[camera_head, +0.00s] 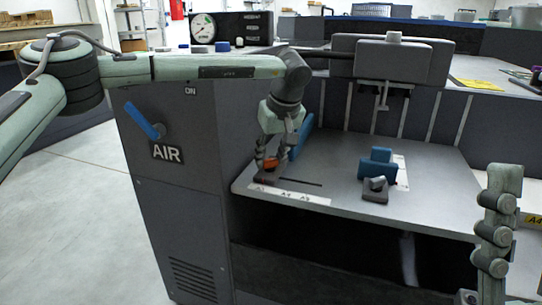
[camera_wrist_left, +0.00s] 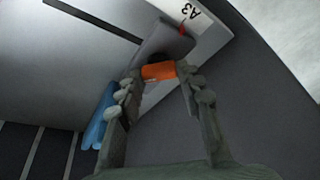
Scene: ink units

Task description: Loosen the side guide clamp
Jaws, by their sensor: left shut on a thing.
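The orange clamp part (camera_head: 271,163) sits at the left end of the grey bed, on a dark grey block beside the size strip. My left gripper (camera_head: 268,168) reaches down over it from above. In the left wrist view the orange clamp part (camera_wrist_left: 158,71) lies between the fingertips of my left gripper (camera_wrist_left: 160,75), which are shut on it. The dark grey block (camera_wrist_left: 162,42) lies just beyond, with a red pointer (camera_wrist_left: 182,30) near the A3 mark. A blue guide (camera_head: 301,138) stands behind the gripper. My right gripper (camera_head: 497,225) is at the right edge; its opening is unclear.
A second blue guide (camera_head: 377,168) with a grey block (camera_head: 375,190) stands on the bed (camera_head: 330,160) to the right. A grey head unit (camera_head: 403,62) overhangs the back. A blue AIR lever (camera_head: 145,121) is on the cabinet. The bed between the guides is clear.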

